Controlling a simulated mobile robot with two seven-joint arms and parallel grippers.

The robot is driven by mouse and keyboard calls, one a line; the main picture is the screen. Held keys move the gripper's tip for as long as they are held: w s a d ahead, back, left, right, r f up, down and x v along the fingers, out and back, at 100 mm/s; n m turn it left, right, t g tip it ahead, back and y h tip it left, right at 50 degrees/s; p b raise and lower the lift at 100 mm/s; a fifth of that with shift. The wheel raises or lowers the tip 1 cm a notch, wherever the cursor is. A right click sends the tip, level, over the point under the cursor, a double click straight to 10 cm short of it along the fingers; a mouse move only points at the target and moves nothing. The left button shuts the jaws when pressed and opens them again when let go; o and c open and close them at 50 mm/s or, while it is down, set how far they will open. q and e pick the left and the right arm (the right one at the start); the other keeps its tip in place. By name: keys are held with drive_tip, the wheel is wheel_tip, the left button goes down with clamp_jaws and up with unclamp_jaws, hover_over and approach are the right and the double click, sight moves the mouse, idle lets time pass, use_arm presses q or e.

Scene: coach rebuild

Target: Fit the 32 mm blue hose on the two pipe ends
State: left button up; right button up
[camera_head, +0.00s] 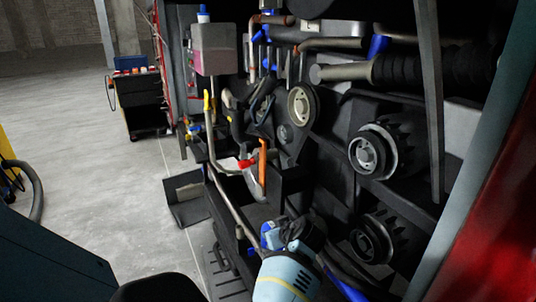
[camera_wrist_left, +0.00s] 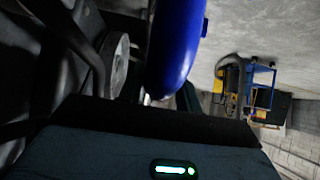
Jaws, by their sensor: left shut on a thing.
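My left gripper (camera_head: 288,233) is low in the middle of the head view, in front of the engine bay and left of the lower pulley. It is shut on a blue hose (camera_head: 267,236), of which only a small part shows there. In the left wrist view the blue hose (camera_wrist_left: 178,50) is large and close, its rounded lower part in front of the gripper. The jaws' grip on it is mostly hidden. Several metal pipes show in the bay, among them a bare pipe (camera_head: 332,43) at the top; I cannot tell which two ends are meant. My right gripper is not in view.
Ribbed pulleys (camera_head: 366,153) and (camera_head: 370,240) stand right of the gripper. A long thin pipe (camera_head: 222,172) runs down on the left. A reservoir (camera_head: 215,50) hangs above. A tool cart (camera_head: 142,97) stands behind; the floor at left is mostly clear.

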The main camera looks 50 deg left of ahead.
use_arm(q)
drive_tip(key=shift+f, duration=0.25)
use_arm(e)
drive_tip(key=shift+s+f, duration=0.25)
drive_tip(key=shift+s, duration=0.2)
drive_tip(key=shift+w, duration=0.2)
use_arm(q)
drive_tip(key=shift+f, duration=0.25)
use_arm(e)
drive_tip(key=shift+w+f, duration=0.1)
use_arm(q)
drive_tip(key=shift+f+b, duration=0.4)
drive_tip(key=shift+f, duration=0.05)
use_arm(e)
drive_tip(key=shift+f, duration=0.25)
use_arm(q)
drive_tip(key=o, duration=1.1)
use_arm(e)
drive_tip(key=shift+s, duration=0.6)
use_arm(q)
drive_tip(key=o, duration=0.4)
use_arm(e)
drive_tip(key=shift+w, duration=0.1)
